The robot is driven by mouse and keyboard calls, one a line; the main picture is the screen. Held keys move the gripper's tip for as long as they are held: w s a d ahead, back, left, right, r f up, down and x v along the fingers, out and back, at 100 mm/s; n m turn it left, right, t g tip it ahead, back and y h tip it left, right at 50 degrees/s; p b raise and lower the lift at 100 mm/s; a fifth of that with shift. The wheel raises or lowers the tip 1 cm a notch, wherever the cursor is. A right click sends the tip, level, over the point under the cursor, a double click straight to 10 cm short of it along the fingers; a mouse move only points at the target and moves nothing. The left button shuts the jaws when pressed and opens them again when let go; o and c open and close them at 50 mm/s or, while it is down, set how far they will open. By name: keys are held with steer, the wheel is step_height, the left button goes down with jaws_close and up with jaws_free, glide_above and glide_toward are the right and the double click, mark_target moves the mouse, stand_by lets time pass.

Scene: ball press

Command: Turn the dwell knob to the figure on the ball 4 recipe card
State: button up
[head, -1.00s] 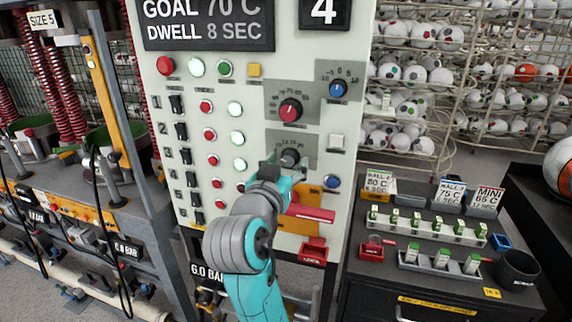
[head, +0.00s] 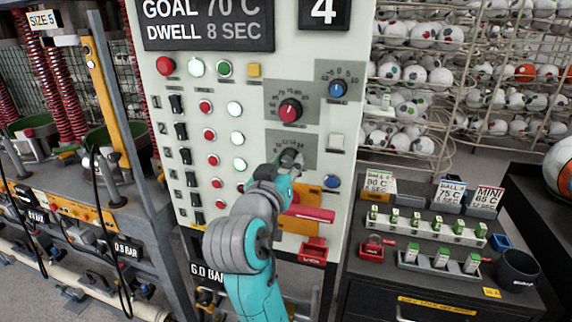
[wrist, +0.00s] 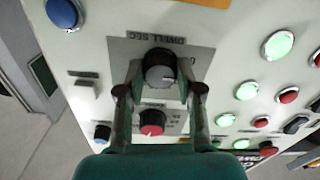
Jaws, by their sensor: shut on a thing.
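The dwell knob (wrist: 160,68) is dark with a grey face and sits on a grey plate marked "DWELL SEC", upside down in the wrist view. My gripper (wrist: 160,75) has a finger on either side of it and is shut on it. The knob's setting cannot be read. A dark sign (head: 207,22) reads "GOAL 70 C, DWELL 8 SEC", beside a plate showing "4" (head: 324,12).
A red knob (head: 290,110) and a blue knob (head: 338,89) sit above on the panel. Buttons and lamps lie to the left. Red handle-like parts (head: 310,214) are close below my gripper. Recipe cards (head: 380,182) stand on the bench (head: 350,275) at right.

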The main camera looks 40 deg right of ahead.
steer(key=shift+n, duration=1.8)
steer(key=o, duration=1.2)
steer(key=shift+c, duration=0.2)
steer(key=v, duration=1.2)
